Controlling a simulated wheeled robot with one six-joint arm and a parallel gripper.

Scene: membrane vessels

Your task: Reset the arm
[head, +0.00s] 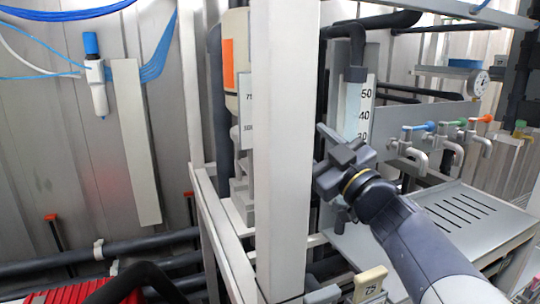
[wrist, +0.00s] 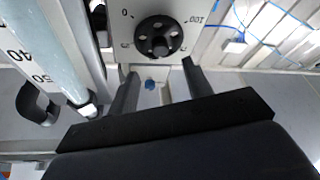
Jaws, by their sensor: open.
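My gripper (head: 345,150) is in front of the scale column at the middle right of the head view, next to the white upright post (head: 283,150). In the wrist view my gripper (wrist: 158,80) has its two dark fingers apart, with nothing between them. A black round knob (wrist: 158,37) on a grey plate marked 0 and 100 lies beyond the fingertips, with a gap between.
A clear tube with a number scale (wrist: 45,45) stands close on the left in the wrist view. Taps with coloured handles (head: 440,130) and a slotted grey tray (head: 465,208) are at right in the head view. Black pipes (head: 110,255) run low at left.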

